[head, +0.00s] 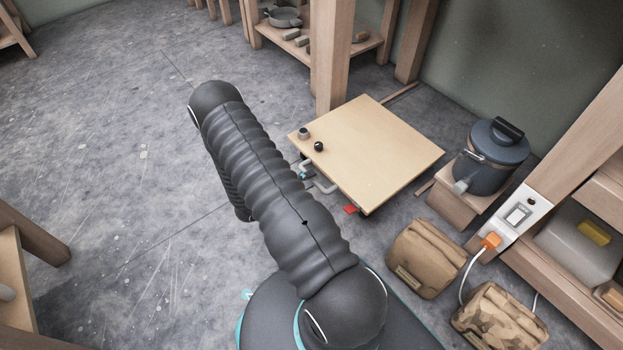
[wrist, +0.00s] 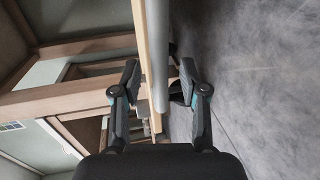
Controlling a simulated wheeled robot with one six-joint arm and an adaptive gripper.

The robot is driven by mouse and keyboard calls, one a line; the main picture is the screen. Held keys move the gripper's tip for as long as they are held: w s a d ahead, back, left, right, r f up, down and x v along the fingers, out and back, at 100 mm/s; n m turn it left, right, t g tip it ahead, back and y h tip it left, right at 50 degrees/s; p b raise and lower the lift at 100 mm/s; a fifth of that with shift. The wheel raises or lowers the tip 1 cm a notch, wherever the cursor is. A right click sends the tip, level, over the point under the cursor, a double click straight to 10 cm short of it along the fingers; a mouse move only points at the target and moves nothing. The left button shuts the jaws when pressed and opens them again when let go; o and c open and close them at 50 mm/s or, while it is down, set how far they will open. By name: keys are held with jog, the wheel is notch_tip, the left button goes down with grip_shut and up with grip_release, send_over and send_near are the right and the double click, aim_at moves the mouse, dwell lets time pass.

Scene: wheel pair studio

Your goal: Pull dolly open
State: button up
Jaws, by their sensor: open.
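The dolly (head: 375,150) is a low, flat board of pale wood on the floor, right of my arm. A grey bar handle (head: 325,187) sticks out at its near left edge. In the wrist view the grey bar (wrist: 157,45) runs up the picture beside the board's pale edge (wrist: 140,40). My gripper (wrist: 160,75) is open, with one finger on each side of the bar and the board edge. I cannot tell whether either finger touches. In the head view my arm hides most of the gripper, and only a small part shows by the handle.
Two small dark round pieces (head: 304,133) sit on the board's left corner. A red piece (head: 350,209) shows at its near edge. A wooden post (head: 333,50) stands behind it. A blue pot (head: 492,155) and canvas bags (head: 425,257) are at right. The floor (head: 120,130) at left is clear.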

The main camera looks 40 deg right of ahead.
jog(key=v, duration=1)
dwell(0.3)
jog(key=s+f+n+g+y, duration=0.1)
jog(key=s+n+g, duration=0.25)
jog(key=s, duration=0.25)
jog(key=s+a+r+g+y, duration=0.3)
jog(key=s+a+r+y, duration=0.1)
jog(key=r, duration=0.3)
jog(key=s+a+r+m+t+y+p, duration=0.1)
jog(key=a+r+t+y+p, duration=0.25)
jog(key=r, duration=0.95)
jog(key=s+a+r+m+t+y+p, duration=0.15)
jog(key=a+r+y, duration=0.4)
jog(key=r, duration=0.65)
jog(key=s+r+t+p, duration=0.2)
jog(key=r+t, duration=0.1)
jog(key=r, duration=0.7)
jog(key=s+r+m+t+y+p, duration=0.1)
jog(key=s+r+t+p, duration=0.1)
jog(key=r, duration=0.8)
jog(key=shift+s+a+r+t+y, duration=0.3)
jog(key=shift+s+a+t, duration=0.1)
jog(key=shift+s+t, duration=0.5)
